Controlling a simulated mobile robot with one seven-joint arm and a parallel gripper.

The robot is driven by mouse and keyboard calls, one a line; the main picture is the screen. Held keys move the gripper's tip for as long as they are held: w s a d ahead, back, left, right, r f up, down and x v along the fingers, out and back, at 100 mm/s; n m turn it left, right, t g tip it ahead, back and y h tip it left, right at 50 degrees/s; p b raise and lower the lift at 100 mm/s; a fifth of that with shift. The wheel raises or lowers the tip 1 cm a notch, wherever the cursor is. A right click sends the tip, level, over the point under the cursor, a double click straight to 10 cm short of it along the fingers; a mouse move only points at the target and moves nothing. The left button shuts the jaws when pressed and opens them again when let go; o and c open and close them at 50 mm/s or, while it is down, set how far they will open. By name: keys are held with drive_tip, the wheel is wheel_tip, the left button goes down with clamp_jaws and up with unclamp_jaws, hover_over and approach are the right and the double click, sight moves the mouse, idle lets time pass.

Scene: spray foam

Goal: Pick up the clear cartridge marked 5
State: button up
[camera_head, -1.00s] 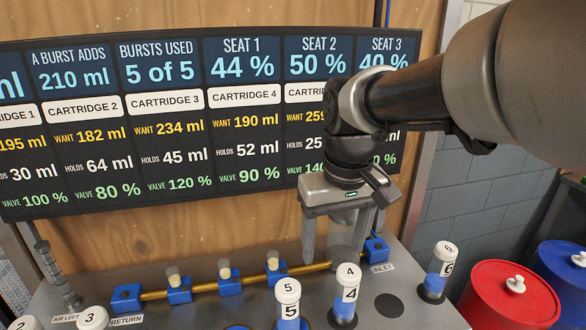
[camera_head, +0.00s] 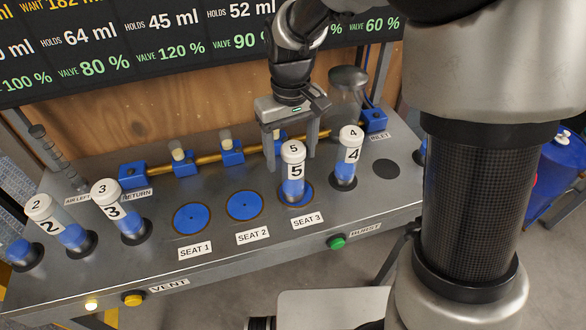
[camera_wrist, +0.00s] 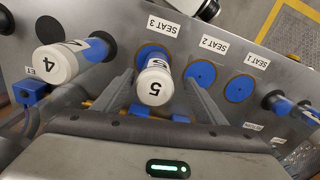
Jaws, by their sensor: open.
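The clear cartridge marked 5 (camera_head: 292,172) stands upright on the blue disc of seat 3, with a white cap and blue liquid low inside. My gripper (camera_head: 294,146) is just behind and above it, fingers pointing down. In the wrist view cartridge 5 (camera_wrist: 155,82) shows between the two open fingers, its white cap towards the camera. The gripper (camera_wrist: 160,98) is open and holds nothing. In the head view cartridge 5 hides part of the gap between the fingers, so I cannot tell whether they touch it.
Cartridge 4 (camera_head: 347,158) stands close to the right of cartridge 5. Seat 1 (camera_head: 192,218) and seat 2 (camera_head: 245,205) are empty blue discs. Cartridge 3 (camera_head: 118,211) and cartridge 2 (camera_head: 57,222) stand at left. A brass pipe (camera_head: 206,158) with blue valves runs behind.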

drive_tip(key=shift+w+d+f+b, duration=0.15)
drive_tip(key=shift+f, duration=1.45)
drive_tip(key=shift+w+d+f+b, duration=0.1)
drive_tip(key=shift+w+f+b, duration=0.05)
drive_tip(key=shift+f, duration=1.4)
drive_tip(key=shift+c, duration=0.2)
drive_tip(key=shift+w+r, duration=0.1)
clamp_jaws()
